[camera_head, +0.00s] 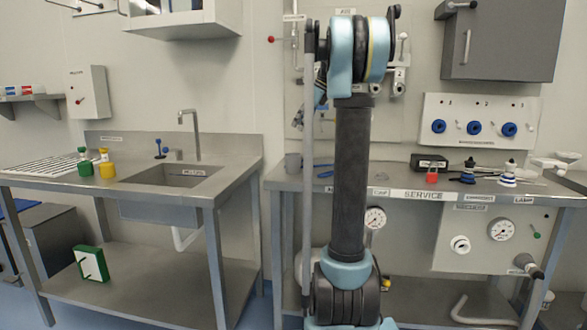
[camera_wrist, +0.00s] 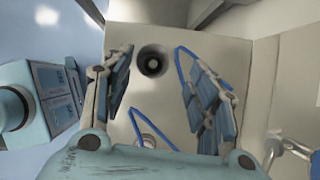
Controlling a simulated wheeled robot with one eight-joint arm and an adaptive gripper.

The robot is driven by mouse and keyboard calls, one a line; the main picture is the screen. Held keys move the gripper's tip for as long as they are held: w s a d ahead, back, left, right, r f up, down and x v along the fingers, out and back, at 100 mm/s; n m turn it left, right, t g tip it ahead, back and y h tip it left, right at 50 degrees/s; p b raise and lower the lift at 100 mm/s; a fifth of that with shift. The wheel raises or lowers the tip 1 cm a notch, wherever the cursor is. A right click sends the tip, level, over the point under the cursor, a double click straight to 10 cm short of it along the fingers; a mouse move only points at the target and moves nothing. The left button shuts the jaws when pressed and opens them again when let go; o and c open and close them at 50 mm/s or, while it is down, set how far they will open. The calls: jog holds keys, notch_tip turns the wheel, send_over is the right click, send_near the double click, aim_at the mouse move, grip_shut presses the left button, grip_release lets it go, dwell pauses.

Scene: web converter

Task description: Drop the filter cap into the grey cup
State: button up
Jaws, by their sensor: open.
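I cannot say for sure which thing is the filter cap. Blue-and-white round pieces lie at the right of that bench, one (camera_head: 507,180) near the front edge and a darker blue one (camera_head: 467,178) left of it. In the wrist view my gripper (camera_wrist: 155,72) is open, its two fingers wide apart with nothing held between them. A dark round fitting (camera_wrist: 152,61) shows beyond the fingers on a pale surface. The head view does not show my gripper clearly.
The service bench (camera_head: 402,194) also carries a red piece (camera_head: 431,178) and a black box (camera_head: 429,162). A grey cabinet (camera_head: 503,40) and a panel with blue knobs (camera_head: 480,121) hang above. A sink bench (camera_head: 140,188) with green and yellow bottles stands at left.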

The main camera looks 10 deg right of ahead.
jog(key=v, duration=0.6)
jog(key=shift+f, duration=0.1)
jog(key=s+a+f+n+h, duration=0.1)
jog(key=s+a+f+n, duration=0.1)
jog(key=s+f+n, duration=0.65)
jog(key=s+a+f+n+h, duration=0.2)
jog(key=s+a+f+n, duration=0.15)
jog(key=s+f, duration=0.85)
jog(key=s+d+f+n+h, duration=0.2)
jog(key=s+f+n, duration=0.9)
jog(key=s+f, duration=0.9)
jog(key=shift+s, duration=0.95)
jog(key=shift+w+f, duration=0.25)
jog(key=shift+w, duration=0.2)
